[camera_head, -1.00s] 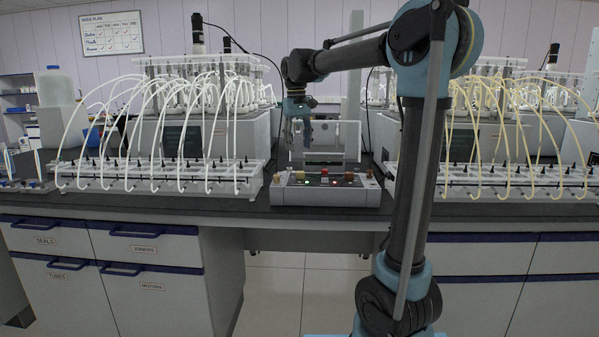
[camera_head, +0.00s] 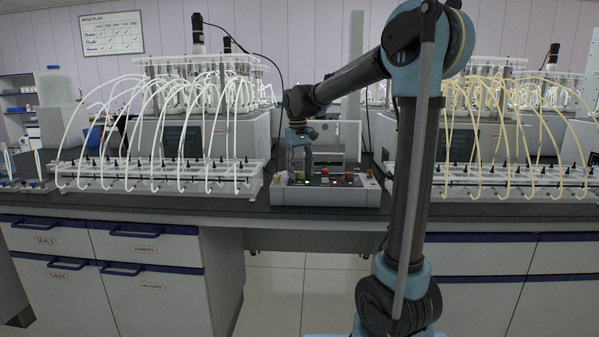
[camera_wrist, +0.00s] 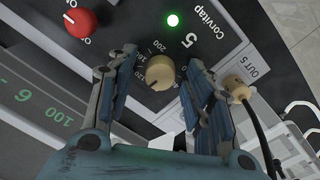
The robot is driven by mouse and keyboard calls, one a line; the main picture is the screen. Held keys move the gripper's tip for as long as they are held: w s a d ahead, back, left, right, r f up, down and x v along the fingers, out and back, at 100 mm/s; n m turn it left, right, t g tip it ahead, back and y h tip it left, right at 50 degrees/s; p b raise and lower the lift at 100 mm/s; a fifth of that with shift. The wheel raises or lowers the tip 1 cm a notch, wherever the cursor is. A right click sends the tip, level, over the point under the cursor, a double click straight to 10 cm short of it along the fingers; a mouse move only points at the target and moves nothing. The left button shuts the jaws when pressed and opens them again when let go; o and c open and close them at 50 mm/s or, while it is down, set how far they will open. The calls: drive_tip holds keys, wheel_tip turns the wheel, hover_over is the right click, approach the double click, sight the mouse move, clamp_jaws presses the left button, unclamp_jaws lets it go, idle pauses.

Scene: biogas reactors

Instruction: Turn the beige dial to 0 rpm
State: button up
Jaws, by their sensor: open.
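The beige dial (camera_wrist: 159,73) sits on a dark panel face in the wrist view, with printed numbers such as 120, 160 and 200 around it. My gripper (camera_wrist: 162,60) is open, with one blue-grey finger on each side of the dial. Gaps show between the fingers and the dial, so it is not gripped. In the head view my gripper (camera_head: 300,174) points down at the left part of the control box (camera_head: 325,197). I cannot pick out the dial there. Its pointer position is not clear.
A red knob (camera_wrist: 80,22) and a lit green lamp (camera_wrist: 173,20) lie near the dial. A beige plug (camera_wrist: 236,88) with a black cable is right of the fingers. Racks with curved tubes (camera_head: 160,178) stand left and right of the box.

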drive_tip(key=c, duration=1.1)
drive_tip(key=shift+n, duration=0.3)
drive_tip(key=n, duration=1.1)
drive_tip(key=shift+d, duration=0.1)
drive_tip(key=n, duration=0.5)
drive_tip(key=shift+y, duration=0.4)
drive_tip(key=n, duration=0.5)
drive_tip(key=shift+w, duration=0.15)
